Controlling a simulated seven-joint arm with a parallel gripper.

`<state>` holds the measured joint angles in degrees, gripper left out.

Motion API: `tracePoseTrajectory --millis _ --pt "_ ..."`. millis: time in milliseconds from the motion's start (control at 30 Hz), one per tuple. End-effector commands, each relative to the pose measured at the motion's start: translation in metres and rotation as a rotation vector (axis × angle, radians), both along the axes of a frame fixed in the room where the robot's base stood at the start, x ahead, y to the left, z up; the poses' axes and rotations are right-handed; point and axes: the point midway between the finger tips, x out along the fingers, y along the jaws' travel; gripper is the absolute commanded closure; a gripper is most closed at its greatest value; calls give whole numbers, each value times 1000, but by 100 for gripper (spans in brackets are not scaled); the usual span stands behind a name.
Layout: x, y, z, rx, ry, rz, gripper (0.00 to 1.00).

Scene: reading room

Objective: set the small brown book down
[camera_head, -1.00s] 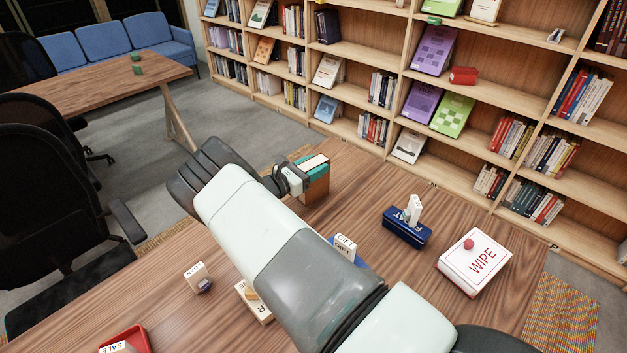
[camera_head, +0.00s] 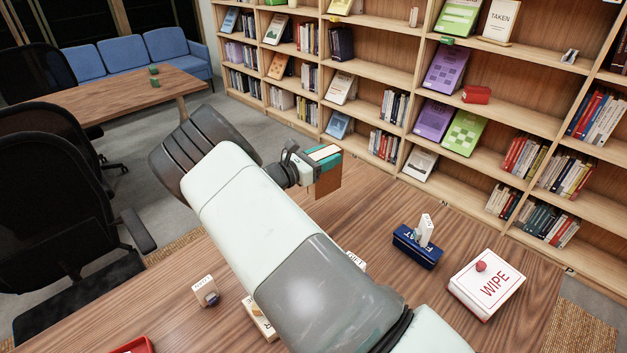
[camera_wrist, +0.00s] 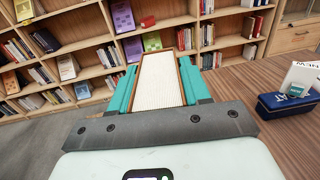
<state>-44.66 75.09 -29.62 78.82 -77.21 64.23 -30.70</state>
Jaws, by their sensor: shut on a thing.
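The small brown book (camera_head: 328,181) is upright between the teal fingers of my gripper (camera_head: 322,156), at the far part of the wooden table (camera_head: 372,198). It looks raised above the tabletop, though the gap under it is hard to judge. In the wrist view the book (camera_wrist: 160,80) shows its cream page edges between thin brown covers, with a finger of my gripper (camera_wrist: 159,88) pressed on each side. Its lower end is hidden in the wrist view.
A small white block (camera_head: 204,289) and a red tray (camera_head: 135,346) are at the front left. Bookshelves (camera_head: 385,75) stand behind. Bare wood lies around the book.

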Motion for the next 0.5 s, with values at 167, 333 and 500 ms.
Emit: tracePoseTrajectory --millis 167,333,500 --pt "-1 2 12 -1 -1 2 100" --pt "-15 37 12 4 -7 22 100" --pt "-55 107 13 10 -15 58 100"
